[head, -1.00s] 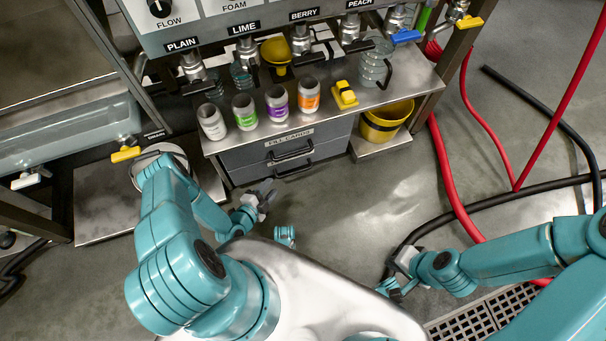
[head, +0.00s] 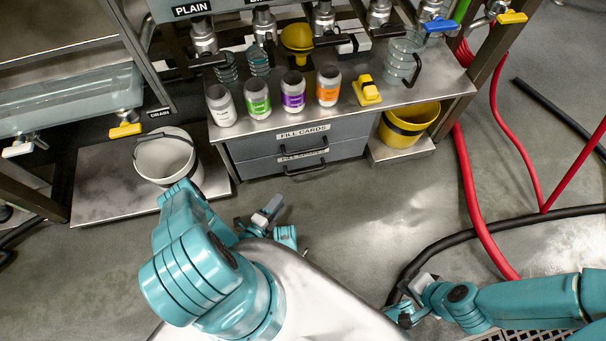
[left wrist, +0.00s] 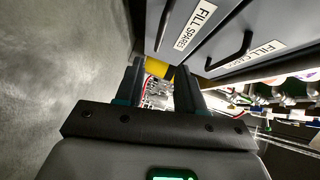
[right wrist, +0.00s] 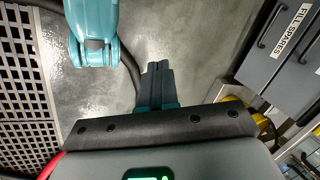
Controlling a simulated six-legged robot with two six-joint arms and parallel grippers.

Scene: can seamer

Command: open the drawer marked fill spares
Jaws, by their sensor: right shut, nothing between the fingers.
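The drawer marked fill spares (head: 275,170) is the lower of two grey drawers under the steel counter and looks closed. Its black handle (head: 305,169) runs along its front; the upper drawer's handle partly covers its label in the head view. The label reads clearly in the left wrist view (left wrist: 195,25) and the right wrist view (right wrist: 292,30). My left gripper (head: 268,211) is open and empty, in front of the drawers and apart from the handle (left wrist: 163,25). My right gripper (head: 408,302) is shut and empty, further right over the floor (right wrist: 157,68).
The fill cards drawer (head: 345,131) is just above. Several jars and a yellow block (head: 367,92) stand on the counter. A white bucket (head: 165,160) stands left, a yellow bucket (head: 408,122) right. Hoses (head: 468,190) lie at right; floor before the drawers is clear.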

